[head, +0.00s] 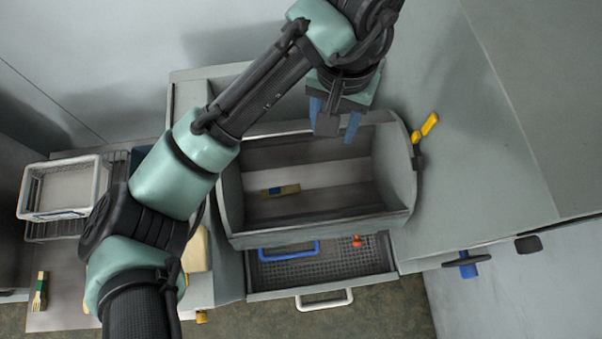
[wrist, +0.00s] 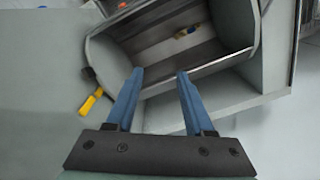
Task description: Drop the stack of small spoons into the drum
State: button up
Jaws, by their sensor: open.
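The drum (head: 320,229) is a grey open trough, tilted toward the head camera; it also shows in the wrist view (wrist: 110,50). A small stack of spoons (head: 281,190) with a dark blue and yellow end lies inside the drum on its floor. The wrist view shows it (wrist: 187,31) near the drum's far side. A second, fork-ended wooden bundle (head: 40,292) with a green band lies on the bench at the far left. My gripper (head: 332,129) is open and empty, with its blue fingers over the drum's back edge in the head view. The wrist view shows its fingers (wrist: 160,72) apart.
A white basket (head: 64,188) stands on a rack at left. A yellow handle (head: 429,125) sticks out from the drum's right end. A blue valve handle (head: 467,265) is at right.

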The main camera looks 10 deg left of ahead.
jog(key=shift+r, duration=1.5)
jog(key=w+d+r+m+t+h+b, duration=0.1)
jog(key=w+d+r+t+h+b, duration=0.25)
jog(key=d, duration=0.35)
jog(key=w+d+r+m+t+h+b, duration=0.25)
jog(key=w+d+r+t, duration=0.2)
jog(key=d, duration=0.25)
notch_tip(320, 180, up, 9)
jog(key=w+d+t+h+b, duration=0.2)
jog(key=t+h+b, duration=0.15)
jog(key=t, duration=0.25)
jog(key=s+a+r+n+t+y+b, duration=0.3)
jog(key=s+a+r+t+y, duration=0.1)
jog(key=a, duration=0.4)
jog(key=s+a+r+n+t+y+b, duration=0.3)
jog(key=s+a+r+t+y+b, duration=0.1)
jog(key=s+a+r+t, duration=0.3)
jog(key=shift+s+a+r+t+y+b, duration=0.4)
jog(key=shift+t+y, duration=0.35)
jog(key=shift+t, duration=0.45)
jog(key=shift+w, duration=0.15)
